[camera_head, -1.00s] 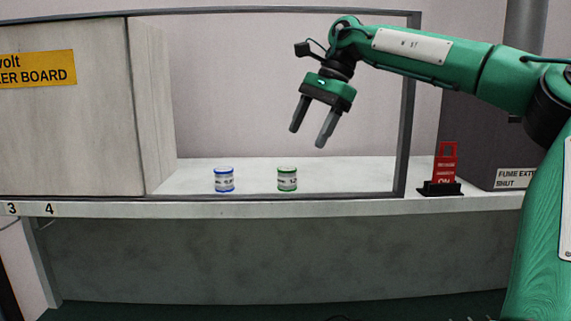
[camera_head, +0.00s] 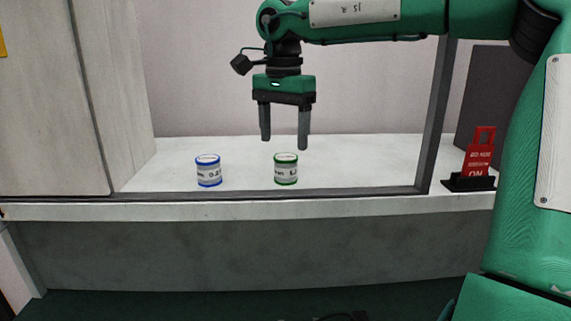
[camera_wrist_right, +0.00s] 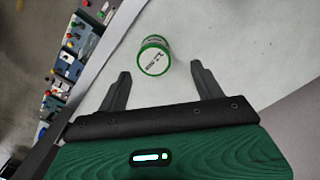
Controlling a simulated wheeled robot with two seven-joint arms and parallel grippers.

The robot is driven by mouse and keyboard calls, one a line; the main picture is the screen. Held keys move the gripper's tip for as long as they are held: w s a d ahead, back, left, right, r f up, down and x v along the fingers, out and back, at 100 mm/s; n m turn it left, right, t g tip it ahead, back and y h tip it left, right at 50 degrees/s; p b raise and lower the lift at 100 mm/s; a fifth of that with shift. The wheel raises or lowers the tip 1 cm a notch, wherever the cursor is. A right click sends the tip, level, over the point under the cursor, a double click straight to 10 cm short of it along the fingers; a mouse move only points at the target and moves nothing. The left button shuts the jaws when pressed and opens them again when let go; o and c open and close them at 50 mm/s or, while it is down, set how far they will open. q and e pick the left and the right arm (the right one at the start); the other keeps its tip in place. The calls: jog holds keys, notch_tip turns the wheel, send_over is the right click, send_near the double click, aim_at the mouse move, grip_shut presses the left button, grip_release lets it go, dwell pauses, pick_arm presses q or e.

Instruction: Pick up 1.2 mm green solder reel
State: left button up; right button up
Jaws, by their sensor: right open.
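The green solder reel (camera_head: 286,170) stands upright on the white shelf, a small white-labelled cylinder with green rims. In the right wrist view the reel (camera_wrist_right: 154,56) shows its round top, lying beyond the fingertips and roughly between their lines. My right gripper (camera_head: 284,145) points down, open and empty, a little above the reel in the head view. In the wrist view the right gripper (camera_wrist_right: 159,70) has its two fingers spread apart, with nothing between them. My left gripper is not in view.
A blue-rimmed reel (camera_head: 208,171) stands left of the green one. A grey frame post (camera_head: 437,115) rises to the right, with a red tag holder (camera_head: 479,155) beyond it. A pale panel (camera_head: 50,100) closes the left side. The shelf around the reels is clear.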

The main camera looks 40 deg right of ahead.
aim_at(285, 157)
jog(key=shift+s+a+f+p, duration=0.2)
jog(key=shift+s+f+p, duration=0.25)
jog(key=shift+f+p, duration=0.3)
notch_tip(285, 157, down, 3)
jog(key=shift+d+f+p, duration=0.1)
jog(key=shift+d+p, duration=0.05)
jog(key=shift+p, duration=0.7)
jog(key=shift+f, duration=0.3)
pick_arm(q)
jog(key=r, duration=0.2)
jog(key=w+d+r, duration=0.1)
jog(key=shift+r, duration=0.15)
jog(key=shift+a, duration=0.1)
pick_arm(e)
jog(key=shift+c, duration=0.5)
jog(key=c, duration=1.1)
jog(key=shift+c, duration=0.2)
jog(key=shift+r, duration=0.15)
